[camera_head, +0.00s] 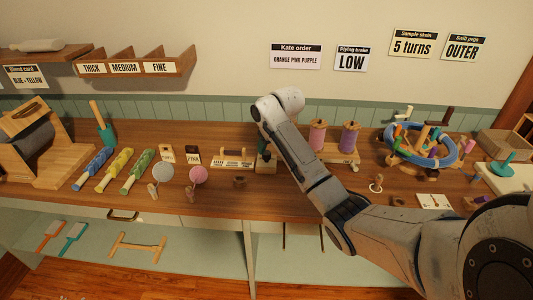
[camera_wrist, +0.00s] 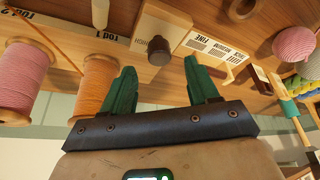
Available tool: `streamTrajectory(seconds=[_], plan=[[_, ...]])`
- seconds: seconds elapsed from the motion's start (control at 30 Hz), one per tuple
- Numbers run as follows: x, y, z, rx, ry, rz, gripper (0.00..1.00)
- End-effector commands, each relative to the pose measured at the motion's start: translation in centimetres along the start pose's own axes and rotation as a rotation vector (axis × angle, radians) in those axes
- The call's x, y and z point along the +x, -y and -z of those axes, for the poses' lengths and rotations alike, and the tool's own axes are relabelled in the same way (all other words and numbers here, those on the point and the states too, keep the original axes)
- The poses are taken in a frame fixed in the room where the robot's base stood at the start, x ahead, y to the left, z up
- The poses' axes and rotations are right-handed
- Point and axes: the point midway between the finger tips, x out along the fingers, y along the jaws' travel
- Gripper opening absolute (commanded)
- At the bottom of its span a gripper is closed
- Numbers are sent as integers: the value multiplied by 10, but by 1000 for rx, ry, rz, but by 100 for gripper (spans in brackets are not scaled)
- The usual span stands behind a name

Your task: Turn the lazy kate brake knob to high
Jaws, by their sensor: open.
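In the wrist view a round dark brown knob (camera_wrist: 158,53) sits on a pale wooden block (camera_wrist: 163,25) at the end of the lazy kate, with small lettering beside it too blurred to read surely. No pointer shows on the knob, so I cannot tell its setting. My gripper (camera_wrist: 160,70) is open, its two green fingers to either side of the knob, apparently not touching it. The kate's rail (camera_wrist: 70,40) carries a pink spool (camera_wrist: 22,80) and an orange spool (camera_wrist: 97,88). In the head view my arm hides most of the knob end.
Wall cards show "Plying brake LOW" (camera_head: 351,59) and "Kate order" (camera_head: 295,57). A small labelled rack (camera_head: 236,160) stands just left of my gripper. Right of the spools (camera_head: 348,137) is a blue ring (camera_head: 424,148) with pegs. The bench front below my gripper is partly clear.

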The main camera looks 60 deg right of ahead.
Motion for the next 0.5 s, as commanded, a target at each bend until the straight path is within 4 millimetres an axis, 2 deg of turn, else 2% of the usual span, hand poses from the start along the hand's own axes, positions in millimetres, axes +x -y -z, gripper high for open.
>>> streamTrajectory(seconds=[0.2,0.5], plan=[[34,0,0,0,3,-2,59],[50,0,0,0,-1,0,59]])
